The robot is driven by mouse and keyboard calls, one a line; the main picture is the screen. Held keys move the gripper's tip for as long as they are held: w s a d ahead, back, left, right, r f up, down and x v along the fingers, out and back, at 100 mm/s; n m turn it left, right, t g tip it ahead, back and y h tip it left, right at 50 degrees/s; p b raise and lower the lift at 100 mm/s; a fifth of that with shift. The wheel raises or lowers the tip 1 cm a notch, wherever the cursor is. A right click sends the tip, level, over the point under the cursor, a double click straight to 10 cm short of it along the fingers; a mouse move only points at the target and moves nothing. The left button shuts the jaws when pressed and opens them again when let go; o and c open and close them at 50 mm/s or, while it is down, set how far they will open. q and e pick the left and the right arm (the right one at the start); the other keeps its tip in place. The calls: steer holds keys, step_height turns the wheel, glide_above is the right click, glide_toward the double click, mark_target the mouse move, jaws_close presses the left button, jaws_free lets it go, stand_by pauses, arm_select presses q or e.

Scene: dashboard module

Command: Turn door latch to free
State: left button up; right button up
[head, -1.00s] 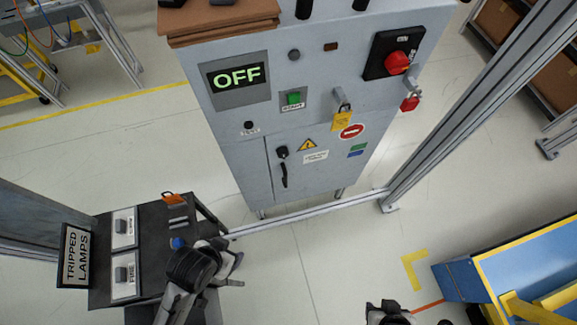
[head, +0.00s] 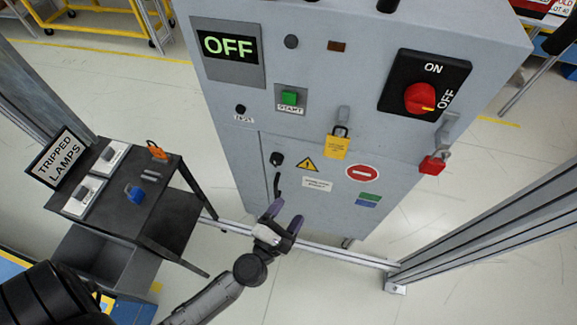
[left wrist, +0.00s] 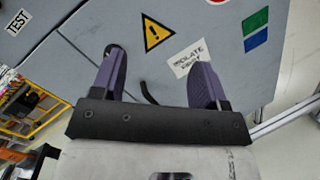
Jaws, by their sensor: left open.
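The grey cabinet door (head: 318,208) carries a black round latch knob (head: 277,158) near its upper left corner and a black curved handle (head: 277,186) below it. My left gripper (head: 284,216) is open and empty, in front of the door just below the handle in the head view. In the left wrist view, the handle (left wrist: 149,93) shows between the open fingers, and the knob (left wrist: 113,48) is partly hidden behind the left finger. I cannot tell any contact. My right gripper is out of view.
A padlock with a yellow tag (head: 336,146) and a red padlock (head: 432,165) hang on the cabinet. A red rotary switch (head: 420,97) is above. A dark cart (head: 110,212) stands left. A metal post (head: 490,228) stands right.

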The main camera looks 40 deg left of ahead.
mark_target(276, 162)
arm_select(q)
steer(key=s+a+f+n+g+y, duration=0.1)
steer(key=s+a+n+g+y, duration=0.1)
steer(key=a+n+y, duration=0.5)
steer(key=w+a, duration=0.1)
steer(key=w, duration=0.3)
steer(key=w+a+n, duration=0.1)
steer(key=w+a, duration=0.1)
steer(key=w, duration=0.2)
steer(key=w+a+n, duration=0.1)
steer(key=w+a, duration=0.1)
steer(key=w, duration=0.2)
steer(key=shift+w+a+g+h, duration=0.2)
steer(key=shift+a+g+h, duration=0.1)
steer(key=shift+h, duration=0.1)
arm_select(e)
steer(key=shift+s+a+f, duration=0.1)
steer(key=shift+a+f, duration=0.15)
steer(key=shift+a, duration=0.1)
arm_select(q)
steer(key=shift+f, duration=0.1)
steer(key=shift+c, duration=0.3)
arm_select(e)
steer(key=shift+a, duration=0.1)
